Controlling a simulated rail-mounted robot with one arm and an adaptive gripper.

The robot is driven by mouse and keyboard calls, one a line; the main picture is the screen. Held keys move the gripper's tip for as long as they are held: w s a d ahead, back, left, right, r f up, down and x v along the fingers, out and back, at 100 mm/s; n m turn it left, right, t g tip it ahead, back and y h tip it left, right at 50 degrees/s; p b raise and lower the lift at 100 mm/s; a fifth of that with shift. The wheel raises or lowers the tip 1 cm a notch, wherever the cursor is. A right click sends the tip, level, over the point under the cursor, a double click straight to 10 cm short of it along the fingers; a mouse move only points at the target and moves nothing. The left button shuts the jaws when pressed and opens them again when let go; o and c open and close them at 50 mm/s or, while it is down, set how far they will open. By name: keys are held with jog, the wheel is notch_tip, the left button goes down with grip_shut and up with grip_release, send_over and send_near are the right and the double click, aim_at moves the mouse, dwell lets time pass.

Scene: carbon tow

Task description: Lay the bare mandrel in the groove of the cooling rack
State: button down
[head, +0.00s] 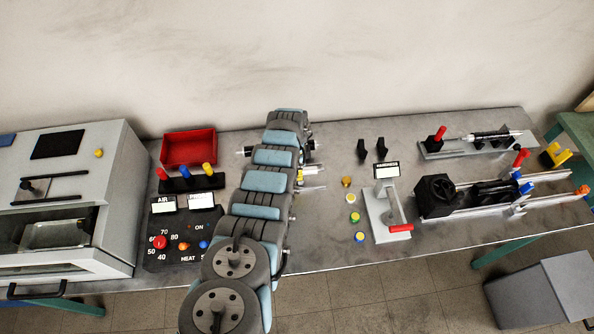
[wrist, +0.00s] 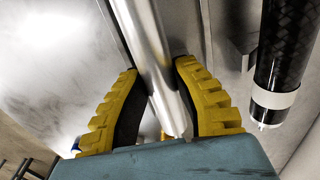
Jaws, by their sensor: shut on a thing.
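In the wrist view my gripper (wrist: 158,78) has its yellow ribbed fingers shut on the bare mandrel (wrist: 148,35), a smooth silver rod running up and away between them. Its near end shows just past the fingers. Grey metal (wrist: 228,65), probably the cooling rack, lies beneath and to the right. I cannot tell whether the mandrel touches it or sits in a groove. In the head view my arm hides most of the rack and my gripper; a yellow bit of the gripper (head: 299,178) and a silver rod end (head: 315,187) show at the arm's right side.
A black carbon tube with a white end band (wrist: 275,97) lies close to the right of the mandrel. In the head view, a red bin (head: 188,148) and control panel (head: 180,250) stand left; a press with a red handle (head: 385,215) and winding machine (head: 437,197) stand right.

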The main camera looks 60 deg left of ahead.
jog(key=shift+f, duration=0.1)
jog(key=c, duration=0.9)
grip_release()
jog(key=shift+o, duration=0.2)
jog(key=shift+a+r, duration=0.1)
jog(key=shift+r, duration=1.05)
notch_tip(320, 180, up, 10)
jog(key=shift+s+a, duration=0.15)
jog(key=shift+s, duration=0.05)
